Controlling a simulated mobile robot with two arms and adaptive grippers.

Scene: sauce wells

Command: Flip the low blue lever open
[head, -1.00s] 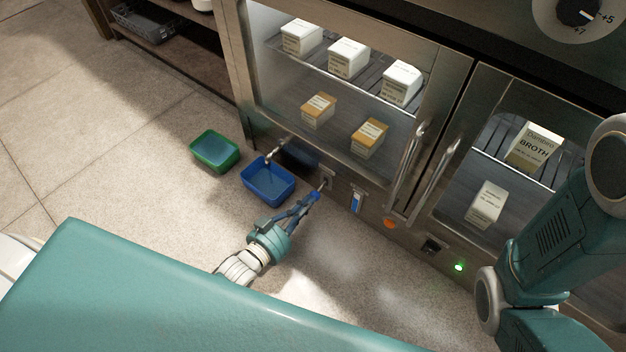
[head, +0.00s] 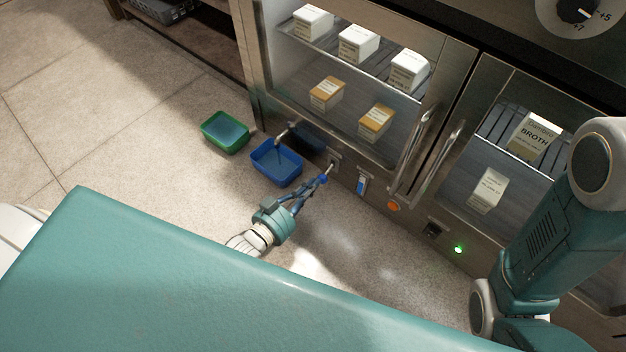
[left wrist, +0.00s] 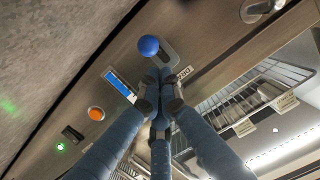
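The low blue lever has a round blue knob (left wrist: 148,45) on a metal plate low on the cabinet front. In the head view the knob (head: 323,179) is small, at the end of a short metal stem that points down and left. My left gripper (left wrist: 158,76) has its fingertips together just below the knob in the wrist view. In the head view my left gripper (head: 318,184) reaches up to the knob from below. I cannot tell whether the tips touch it. My right arm (head: 545,225) shows at the right; its gripper is out of view.
A blue tub (head: 277,165) stands under a metal spout (head: 284,134), left of the lever. A green tub (head: 225,132) is farther left. A blue-striped gauge (head: 361,185) and an orange button (head: 393,206) are right of it. Door handles (head: 422,150) stick out above.

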